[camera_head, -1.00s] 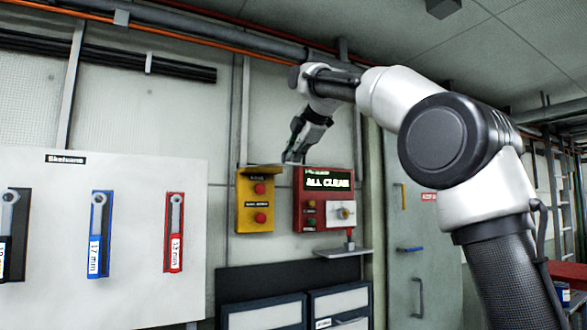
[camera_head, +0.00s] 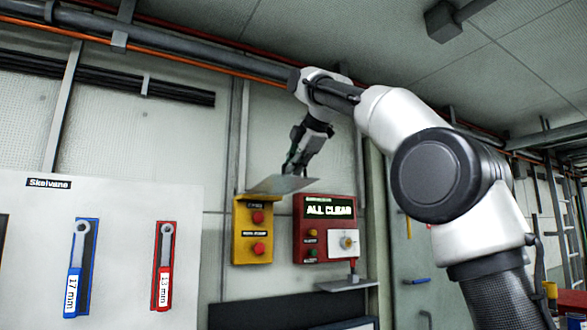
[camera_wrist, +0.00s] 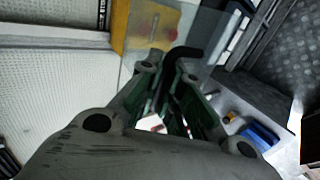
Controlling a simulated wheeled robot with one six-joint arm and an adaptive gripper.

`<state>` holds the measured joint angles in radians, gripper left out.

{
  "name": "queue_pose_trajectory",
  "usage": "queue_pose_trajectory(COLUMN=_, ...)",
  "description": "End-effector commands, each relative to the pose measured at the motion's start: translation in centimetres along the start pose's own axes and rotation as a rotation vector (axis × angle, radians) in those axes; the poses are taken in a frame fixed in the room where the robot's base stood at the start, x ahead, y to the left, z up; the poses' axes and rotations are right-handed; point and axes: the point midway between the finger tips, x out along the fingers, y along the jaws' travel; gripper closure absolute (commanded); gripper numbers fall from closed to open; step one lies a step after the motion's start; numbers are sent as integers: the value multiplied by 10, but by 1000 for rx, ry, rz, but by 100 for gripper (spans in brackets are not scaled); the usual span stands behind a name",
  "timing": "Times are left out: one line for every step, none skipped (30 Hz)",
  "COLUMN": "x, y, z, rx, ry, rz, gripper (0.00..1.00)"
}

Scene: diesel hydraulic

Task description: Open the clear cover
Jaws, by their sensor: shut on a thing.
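The clear cover (camera_head: 283,184) is a thin see-through plate at the top of the yellow box (camera_head: 252,247). It stands out from the box, raised and slightly tilted, so the two red buttons on the box face are uncovered. In the wrist view the clear cover (camera_wrist: 208,35) lies just past the fingers, with a black bent handle (camera_wrist: 186,52) on it. My gripper (camera_head: 290,170) is above the cover; in the wrist view my gripper (camera_wrist: 170,70) has its fingertips close together at the black handle. The exact grip is partly hidden by the fingers.
A red panel (camera_head: 325,252) with an "ALL CLEAR" display is right of the yellow box, with a small shelf (camera_head: 345,286) below. A white board (camera_head: 120,210) with wrenches hangs at left. Pipes (camera_head: 190,42) run above near the ceiling.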

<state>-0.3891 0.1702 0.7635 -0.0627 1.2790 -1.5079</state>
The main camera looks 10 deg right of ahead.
Motion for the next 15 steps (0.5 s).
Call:
queue_pose_trajectory(x=-2, y=0, z=0, rx=0, ry=-1, rz=2, gripper=91)
queue_pose_trajectory(x=-2, y=0, z=0, rx=0, ry=-1, rz=2, gripper=85)
queue_pose_trajectory(x=-2, y=0, z=0, rx=0, ry=-1, rz=2, gripper=78)
queue_pose_trajectory(x=-1, y=0, z=0, rx=0, ry=-1, rz=2, gripper=73)
queue_pose_trajectory(x=-1, y=0, z=0, rx=0, ry=-1, rz=2, gripper=70)
queue_pose_trajectory(x=-1, y=0, z=0, rx=0, ry=0, rz=1, gripper=70)
queue_pose_trajectory(x=-1, y=0, z=0, rx=0, ry=0, rz=1, gripper=70)
queue_pose_trajectory(x=-1, y=0, z=0, rx=0, ry=0, rz=1, gripper=70)
queue_pose_trajectory(x=-1, y=0, z=0, rx=0, ry=0, rz=1, gripper=70)
queue_pose_trajectory(x=-1, y=0, z=0, rx=0, ry=0, rz=1, gripper=70)
queue_pose_trajectory(x=-1, y=0, z=0, rx=0, ry=0, rz=1, gripper=70)
queue_pose_trajectory(x=-1, y=0, z=0, rx=0, ry=0, rz=1, gripper=70)
queue_pose_trajectory(x=-1, y=0, z=0, rx=0, ry=0, rz=1, gripper=70)
queue_pose_trajectory(x=-2, y=0, z=0, rx=0, ry=0, rz=1, gripper=70)
queue_pose_trajectory(x=-3, y=0, z=0, rx=0, ry=0, rz=2, gripper=70)
